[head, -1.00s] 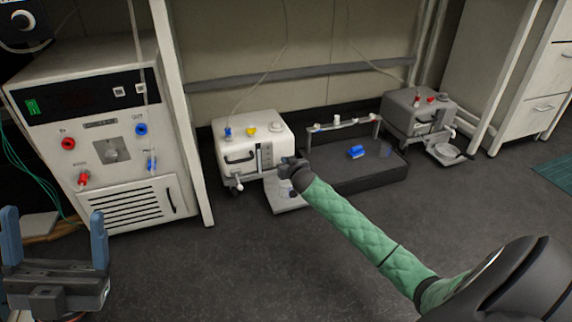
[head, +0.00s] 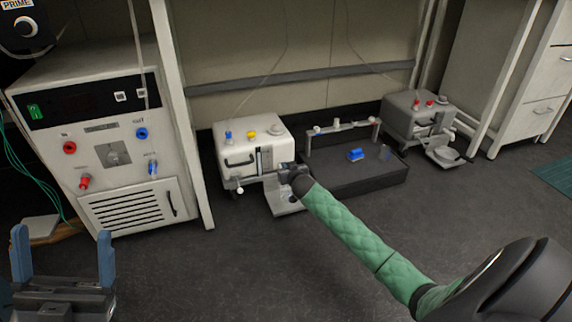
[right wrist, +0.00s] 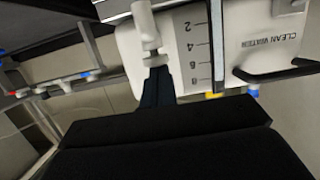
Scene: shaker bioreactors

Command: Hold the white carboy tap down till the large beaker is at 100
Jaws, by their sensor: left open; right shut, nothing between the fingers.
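The white carboy (head: 233,143) stands on the floor against the back wall in the head view. The right wrist view shows its front with a numbered scale (right wrist: 199,45), seen upside down, and a white tap (right wrist: 147,25) beside it. My right gripper (right wrist: 157,85) is shut and empty, with its dark fingertips at the tap's end; I cannot tell whether they touch. In the head view my right wrist (head: 297,180) covers the tap area. I cannot make out the large beaker or its level. My left gripper (head: 62,262) is open and empty at the lower left.
A pale platform (head: 290,211) sits below my right wrist. A dark tray (head: 350,180) with a blue item (head: 355,154) lies to the right, then a grey carboy (head: 402,118). A control cabinet (head: 130,170) stands left. The floor in front is clear.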

